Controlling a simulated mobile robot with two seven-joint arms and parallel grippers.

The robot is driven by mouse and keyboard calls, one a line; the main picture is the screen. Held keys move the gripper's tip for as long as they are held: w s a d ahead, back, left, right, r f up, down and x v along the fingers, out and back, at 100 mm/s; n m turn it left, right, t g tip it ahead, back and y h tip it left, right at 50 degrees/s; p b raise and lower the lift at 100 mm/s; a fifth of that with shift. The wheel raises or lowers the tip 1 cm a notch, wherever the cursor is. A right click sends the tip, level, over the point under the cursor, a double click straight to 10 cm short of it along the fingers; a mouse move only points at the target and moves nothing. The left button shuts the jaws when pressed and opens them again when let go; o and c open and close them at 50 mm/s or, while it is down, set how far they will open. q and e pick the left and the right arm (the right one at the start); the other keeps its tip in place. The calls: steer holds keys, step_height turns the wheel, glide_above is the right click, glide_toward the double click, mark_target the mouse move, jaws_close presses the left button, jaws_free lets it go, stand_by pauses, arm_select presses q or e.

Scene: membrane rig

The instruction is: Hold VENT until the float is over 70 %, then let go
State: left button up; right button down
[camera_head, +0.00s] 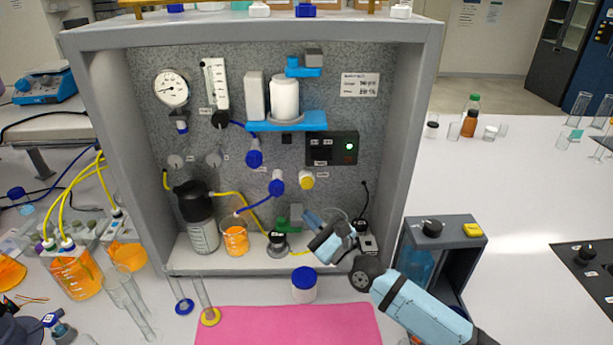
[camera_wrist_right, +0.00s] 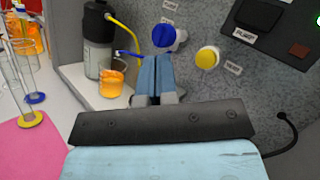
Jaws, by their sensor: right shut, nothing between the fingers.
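The flow meter (camera_head: 215,83) is a clear upright tube with a scale on the back panel; its float level is too small to read. A dark control box (camera_head: 332,148) with switches and a lit green lamp is on the panel. I cannot read which control is labelled VENT. My right gripper (camera_head: 308,215) is in front of the lower panel, below a blue knob (camera_head: 277,187) and a yellow knob (camera_head: 306,179). In the right wrist view its blue fingers (camera_wrist_right: 155,60) are shut and empty, their tips just below the blue knob (camera_wrist_right: 164,36); contact is unclear. My left gripper is out of view.
The grey cabinet (camera_head: 424,130) encloses the panel. A dark-topped bottle (camera_head: 197,215) and an orange beaker (camera_head: 235,238) stand inside. A blue-capped jar (camera_head: 304,286) stands behind the pink mat (camera_head: 285,325). A grey box (camera_head: 440,240) is at right.

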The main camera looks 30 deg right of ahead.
mark_target(307, 182)
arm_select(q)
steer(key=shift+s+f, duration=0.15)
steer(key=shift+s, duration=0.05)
arm_select(e)
steer(key=shift+w+d+r, duration=0.1)
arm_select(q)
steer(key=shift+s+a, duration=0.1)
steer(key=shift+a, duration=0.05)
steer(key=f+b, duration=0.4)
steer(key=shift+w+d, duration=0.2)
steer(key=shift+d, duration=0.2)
arm_select(e)
steer(key=w+d, duration=0.3)
steer(key=w, duration=0.5)
steer(key=shift+d, duration=0.35)
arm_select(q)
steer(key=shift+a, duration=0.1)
arm_select(e)
steer(key=shift+s, duration=0.1)
arm_select(q)
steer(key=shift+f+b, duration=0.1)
steer(key=shift+b, duration=0.2)
stand_by(0.5)
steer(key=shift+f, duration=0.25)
arm_select(e)
steer(key=shift+w+d, duration=0.2)
steer(key=shift+w, duration=0.25)
